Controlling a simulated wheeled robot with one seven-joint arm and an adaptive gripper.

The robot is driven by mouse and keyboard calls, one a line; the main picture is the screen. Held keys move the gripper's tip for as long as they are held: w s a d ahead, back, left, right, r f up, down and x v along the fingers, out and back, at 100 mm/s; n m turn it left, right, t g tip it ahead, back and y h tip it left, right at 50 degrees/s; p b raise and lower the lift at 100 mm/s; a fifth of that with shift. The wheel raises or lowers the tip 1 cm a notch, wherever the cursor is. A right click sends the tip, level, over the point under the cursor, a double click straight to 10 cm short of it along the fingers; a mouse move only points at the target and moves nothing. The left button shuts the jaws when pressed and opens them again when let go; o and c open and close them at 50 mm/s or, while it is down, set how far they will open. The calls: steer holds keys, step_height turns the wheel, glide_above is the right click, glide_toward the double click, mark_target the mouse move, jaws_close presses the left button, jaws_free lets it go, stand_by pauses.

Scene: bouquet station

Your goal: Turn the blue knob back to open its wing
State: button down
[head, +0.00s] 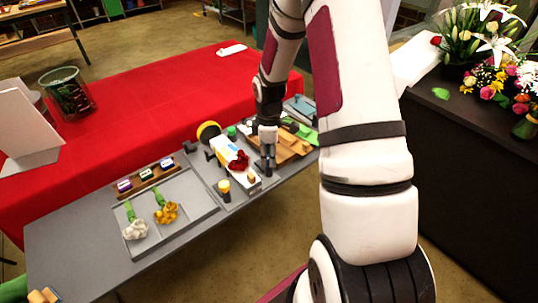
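My gripper (266,164) points down over the grey bench, at the right end of a white fixture (240,178) that has a dark red flower (239,161) on it. The fingers look dark and small, and I cannot tell whether they are open or shut, or whether they touch anything. I cannot make out a blue knob or its wing clearly; part of the fixture by the fingers is hidden by my gripper. A yellow-topped knob (223,186) stands at the front of the fixture, and a green-topped one (232,131) behind it.
A grey tray (190,222) with a white and a yellow flower lies left, below a wooden rack (147,180) of small colored blocks. Wooden pieces (291,147) lie right of my gripper. A red-covered table (150,105) stands behind. A dark counter (460,150) with bouquets is at right.

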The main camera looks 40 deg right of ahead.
steer(key=shift+m, duration=0.4)
steer(key=m, duration=0.8)
steer(key=shift+m+b, duration=0.3)
steer(key=shift+b, duration=0.05)
steer(key=m, duration=0.4)
steer(key=shift+b, duration=0.35)
steer(key=shift+m+b, duration=0.35)
steer(key=shift+m, duration=2.05)
steer(key=c, duration=1.3)
jaws_free()
